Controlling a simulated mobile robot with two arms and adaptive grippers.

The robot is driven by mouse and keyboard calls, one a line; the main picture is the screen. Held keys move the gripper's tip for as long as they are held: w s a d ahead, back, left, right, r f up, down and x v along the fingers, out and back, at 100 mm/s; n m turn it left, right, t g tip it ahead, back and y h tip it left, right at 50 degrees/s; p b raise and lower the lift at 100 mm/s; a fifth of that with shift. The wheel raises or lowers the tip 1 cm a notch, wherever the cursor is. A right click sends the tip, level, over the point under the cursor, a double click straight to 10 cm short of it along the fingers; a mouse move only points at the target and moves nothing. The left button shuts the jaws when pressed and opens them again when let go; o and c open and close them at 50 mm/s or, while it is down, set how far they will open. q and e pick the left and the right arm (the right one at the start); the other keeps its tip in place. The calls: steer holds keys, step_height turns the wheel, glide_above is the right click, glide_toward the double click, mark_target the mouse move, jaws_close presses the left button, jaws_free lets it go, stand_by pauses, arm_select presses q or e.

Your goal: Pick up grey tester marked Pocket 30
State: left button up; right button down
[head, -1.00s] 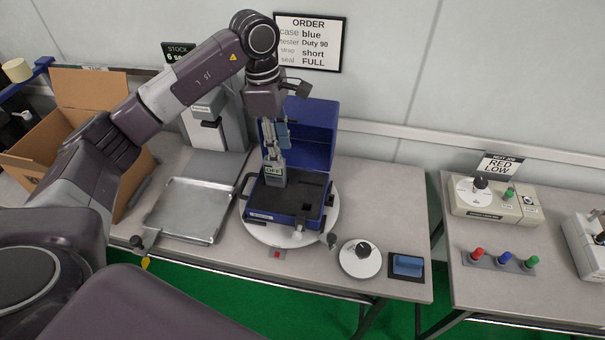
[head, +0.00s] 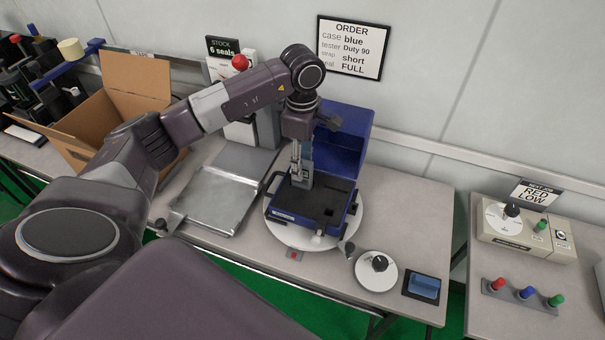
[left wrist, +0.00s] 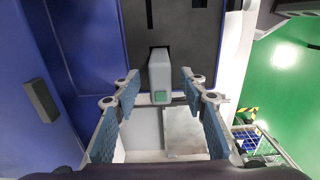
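A grey tester (head: 304,179) stands upright in the black foam of the open blue case (head: 283,210); its marking is too small to read. In the left wrist view the tester (left wrist: 159,70) shows end-on with a small green patch. My left gripper (head: 298,158) points down at the tester from above. In the left wrist view its two blue-padded fingers (left wrist: 160,84) are spread, one on each side of the tester, with a visible gap on both sides. My right gripper is not in view.
The case sits on a white round turntable (head: 278,232), lid raised behind. A metal tray (head: 212,200) lies to its left, a cardboard box (head: 135,80) farther left. A white dial (head: 376,272) and a blue pad (head: 423,285) are at right. An order sign (head: 352,48) hangs behind.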

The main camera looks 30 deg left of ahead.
arm_select(q)
steer(key=shift+c, duration=0.6)
jaws_close()
steer(key=shift+r, duration=0.15)
